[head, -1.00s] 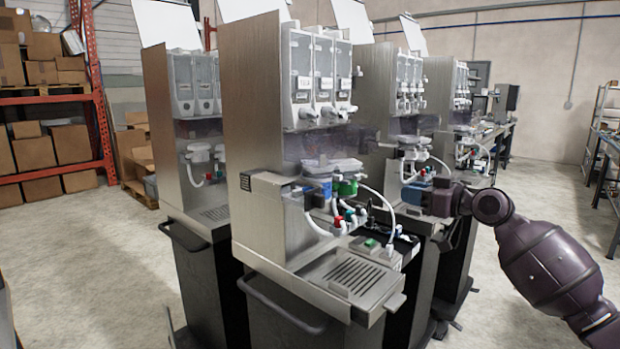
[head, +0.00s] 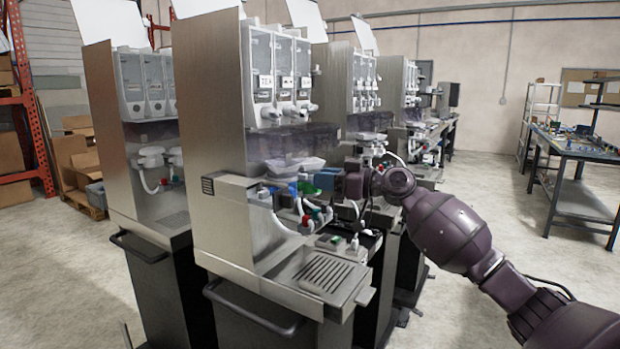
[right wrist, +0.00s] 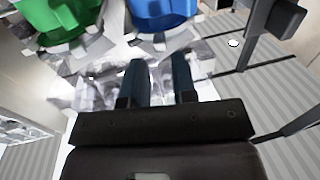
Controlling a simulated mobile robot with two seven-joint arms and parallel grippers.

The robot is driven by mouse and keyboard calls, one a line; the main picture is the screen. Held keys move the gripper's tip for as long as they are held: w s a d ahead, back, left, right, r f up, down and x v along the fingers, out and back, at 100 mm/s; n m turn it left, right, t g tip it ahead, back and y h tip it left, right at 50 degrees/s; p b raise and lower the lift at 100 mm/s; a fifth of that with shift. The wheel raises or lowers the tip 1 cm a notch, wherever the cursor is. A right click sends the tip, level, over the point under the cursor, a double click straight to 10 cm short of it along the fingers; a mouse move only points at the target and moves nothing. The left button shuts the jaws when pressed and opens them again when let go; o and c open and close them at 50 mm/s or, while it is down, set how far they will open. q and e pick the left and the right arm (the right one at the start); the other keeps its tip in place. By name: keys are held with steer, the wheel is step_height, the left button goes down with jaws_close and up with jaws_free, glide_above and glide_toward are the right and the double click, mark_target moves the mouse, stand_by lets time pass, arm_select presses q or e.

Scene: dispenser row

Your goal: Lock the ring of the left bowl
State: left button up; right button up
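The dispenser in front has a clear bowl part (head: 295,164) with a blue ring (head: 268,187) at left and a green ring (head: 292,188) beside it. In the right wrist view the blue ring (right wrist: 164,12) is at upper right and the green ring (right wrist: 52,22) at upper left. My right gripper (head: 314,181) is just right of the green ring in the head view. In the right wrist view its two dark fingers (right wrist: 159,72) are apart with nothing between them, short of both rings. Which ring is locked cannot be told. My left gripper is out of view.
Below the rings are white tubes and taps (head: 308,222) and a drip tray (head: 325,273). Other dispensers stand to the left (head: 145,165) and behind. A work table (head: 575,155) is at far right, with open floor before it.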

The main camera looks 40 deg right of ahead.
mark_target(303, 176)
steer(key=shift+x, duration=1.85)
jaws_close()
